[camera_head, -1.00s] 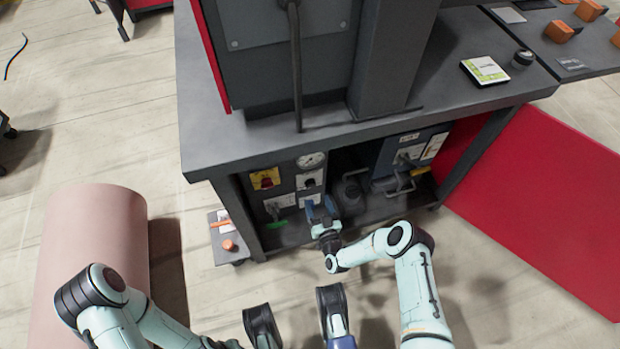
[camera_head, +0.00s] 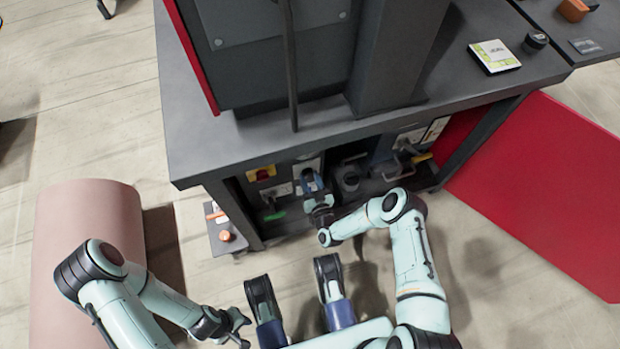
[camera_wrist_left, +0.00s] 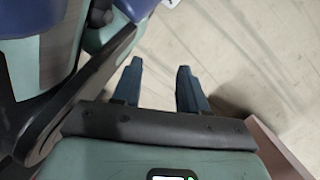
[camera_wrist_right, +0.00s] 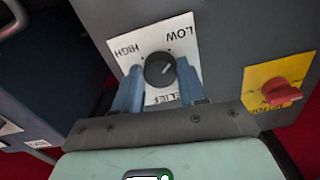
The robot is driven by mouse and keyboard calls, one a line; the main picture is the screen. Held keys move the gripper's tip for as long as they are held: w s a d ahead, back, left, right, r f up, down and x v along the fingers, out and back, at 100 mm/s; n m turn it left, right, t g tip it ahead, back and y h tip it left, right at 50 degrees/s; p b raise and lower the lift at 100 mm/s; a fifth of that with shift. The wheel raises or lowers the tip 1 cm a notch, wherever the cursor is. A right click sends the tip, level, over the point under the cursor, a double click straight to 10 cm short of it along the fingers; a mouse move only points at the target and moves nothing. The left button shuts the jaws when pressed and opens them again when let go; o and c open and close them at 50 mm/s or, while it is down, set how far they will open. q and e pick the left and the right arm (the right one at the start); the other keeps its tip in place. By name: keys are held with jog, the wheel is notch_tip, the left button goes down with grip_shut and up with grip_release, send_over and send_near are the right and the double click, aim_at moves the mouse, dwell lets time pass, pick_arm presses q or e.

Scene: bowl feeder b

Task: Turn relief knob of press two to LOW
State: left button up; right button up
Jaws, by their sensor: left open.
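The relief knob (camera_wrist_right: 160,69) is a round black knob on a white label plate (camera_wrist_right: 187,48) marked HIGH, LOW and a partly covered RELIEF, upside down in the right wrist view. I cannot tell its setting for sure. My right gripper (camera_wrist_right: 159,74) is open, with one blue finger on each side of the knob; I cannot tell whether they touch it. In the head view, my right gripper (camera_head: 311,182) is at the panel under the press tabletop and hides the knob. My left gripper (camera_head: 238,326) is open and empty, low over the floor; its fingers show in the left wrist view (camera_wrist_left: 160,80).
A red knob on a yellow plate (camera_wrist_right: 278,82) is beside the relief plate. The press table (camera_head: 190,130) overhangs the panel. A green lever (camera_head: 274,216) sits below left of my right gripper. A red panel (camera_head: 540,190) stands at right, a pink cylinder (camera_head: 85,240) at left.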

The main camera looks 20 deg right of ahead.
jog(key=c, duration=0.5)
jog(key=shift+o, duration=0.3)
jog(key=shift+r+n+p, duration=0.1)
jog(key=shift+n+p, duration=0.55)
jog(key=shift+n, duration=0.05)
jog(key=o, duration=1.1)
jog(key=shift+c, duration=0.2)
pick_arm(q)
jog(key=shift+w+d+r+t, duration=0.1)
jog(key=shift+w+r+t, duration=0.15)
jog(key=shift+w, duration=0.35)
jog(key=shift+w+d+r+t, duration=0.15)
jog(key=shift+w+r, duration=0.1)
jog(key=shift+w, duration=0.3)
jog(key=shift+a, duration=0.1)
